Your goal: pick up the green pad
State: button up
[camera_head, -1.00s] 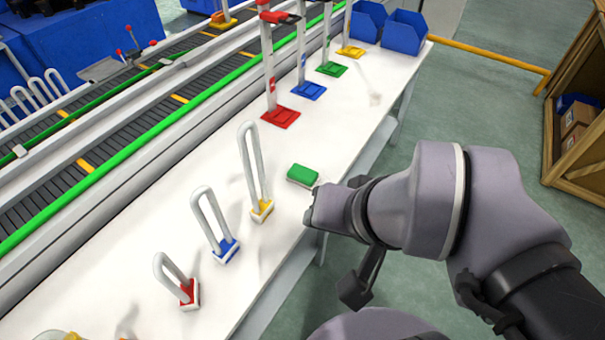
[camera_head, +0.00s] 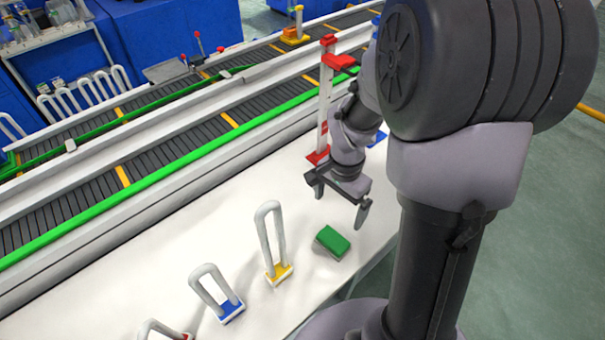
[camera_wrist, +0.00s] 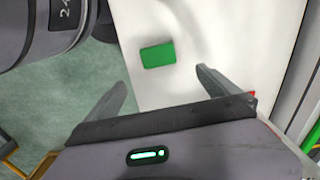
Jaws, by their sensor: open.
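The green pad (camera_head: 332,241) lies flat on the white table near its front edge, right of the yellow-based loop. It has a green top and a pale lower layer. My gripper (camera_head: 339,207) is open and empty above the table, a little above and beyond the pad. In the wrist view the pad (camera_wrist: 157,55) lies ahead of the two spread fingers (camera_wrist: 162,82), roughly centred between them, and not touched by either.
White loops with yellow (camera_head: 279,273) and blue (camera_head: 230,309) bases stand left of the pad; a red-based one is partly cut off. A red stand (camera_head: 327,100) rises behind my gripper. A conveyor (camera_head: 150,160) runs along the table's far side. My arm hides the table's right part.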

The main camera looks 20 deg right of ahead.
jog(key=b, duration=0.4)
send_near(332, 241)
notch_tip(332, 241, down, 5)
jog(key=shift+s+f, duration=0.1)
jog(key=shift+f, duration=0.1)
notch_tip(332, 241, down, 5)
jog(key=b, duration=0.3)
jog(key=shift+r, duration=0.15)
jog(key=shift+c, duration=0.4)
jog(key=c, duration=1.1)
